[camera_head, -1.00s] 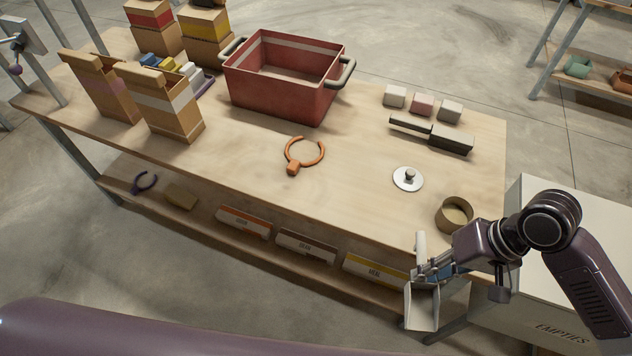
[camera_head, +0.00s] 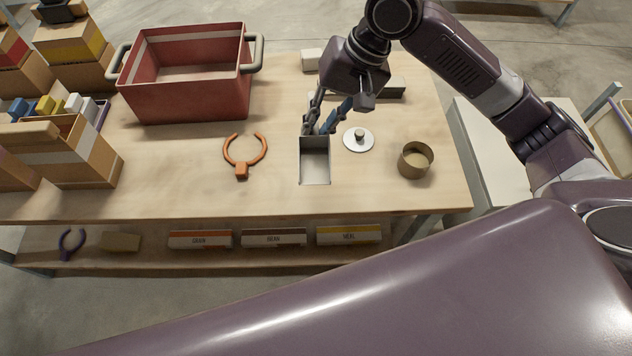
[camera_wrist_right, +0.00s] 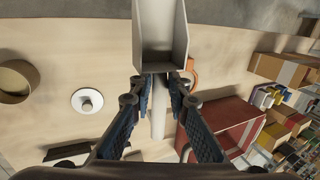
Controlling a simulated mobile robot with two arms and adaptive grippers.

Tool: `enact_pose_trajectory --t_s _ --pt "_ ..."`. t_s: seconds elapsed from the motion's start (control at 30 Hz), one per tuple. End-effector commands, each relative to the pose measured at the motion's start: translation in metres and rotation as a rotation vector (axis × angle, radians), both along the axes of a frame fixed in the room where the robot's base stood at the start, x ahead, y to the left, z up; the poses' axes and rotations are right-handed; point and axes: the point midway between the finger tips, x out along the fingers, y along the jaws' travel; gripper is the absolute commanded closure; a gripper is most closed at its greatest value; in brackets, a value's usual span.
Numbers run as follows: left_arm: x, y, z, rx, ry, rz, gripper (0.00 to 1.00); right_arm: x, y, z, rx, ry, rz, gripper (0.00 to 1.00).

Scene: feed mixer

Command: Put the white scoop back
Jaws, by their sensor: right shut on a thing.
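The white scoop (camera_head: 315,162) is in my right gripper (camera_head: 324,120), over the middle of the wooden table (camera_head: 200,196). The open end of its tray points toward the table's front edge. In the right wrist view the scoop (camera_wrist_right: 160,48) extends beyond the fingertips, and its pale handle runs back between the two blue-padded fingers (camera_wrist_right: 160,88). I cannot tell whether the scoop touches the tabletop. An orange open-ring holder (camera_head: 242,168) lies just left of the scoop. My left gripper is not in view.
A white disc with a knob (camera_head: 358,139) and a tan ring (camera_head: 415,160) are right of the scoop. A dark-handled tool is partly hidden behind my gripper. Labelled bins (camera_head: 348,235) line the lower shelf.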

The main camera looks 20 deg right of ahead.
Motion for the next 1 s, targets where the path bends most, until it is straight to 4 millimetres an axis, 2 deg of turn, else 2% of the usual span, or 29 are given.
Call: enact_pose_trajectory --t_s 0.1,0.4,0.53,0.77,1.0 --pt "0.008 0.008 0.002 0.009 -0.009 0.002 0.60 -0.002 -0.001 -0.034 -0.002 0.009 -0.002 1.00" --pt "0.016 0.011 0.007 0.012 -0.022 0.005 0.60 -0.002 -0.001 -0.111 -0.003 0.006 -0.001 1.00" --pt "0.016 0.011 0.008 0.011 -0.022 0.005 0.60 -0.001 -0.001 -0.131 -0.002 0.001 0.000 1.00" --pt "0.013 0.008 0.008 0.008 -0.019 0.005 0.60 -0.002 -0.001 -0.148 -0.002 0.002 0.002 1.00" --pt "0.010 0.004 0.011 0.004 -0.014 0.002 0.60 -0.001 -0.001 -0.181 -0.001 0.001 0.000 1.00"
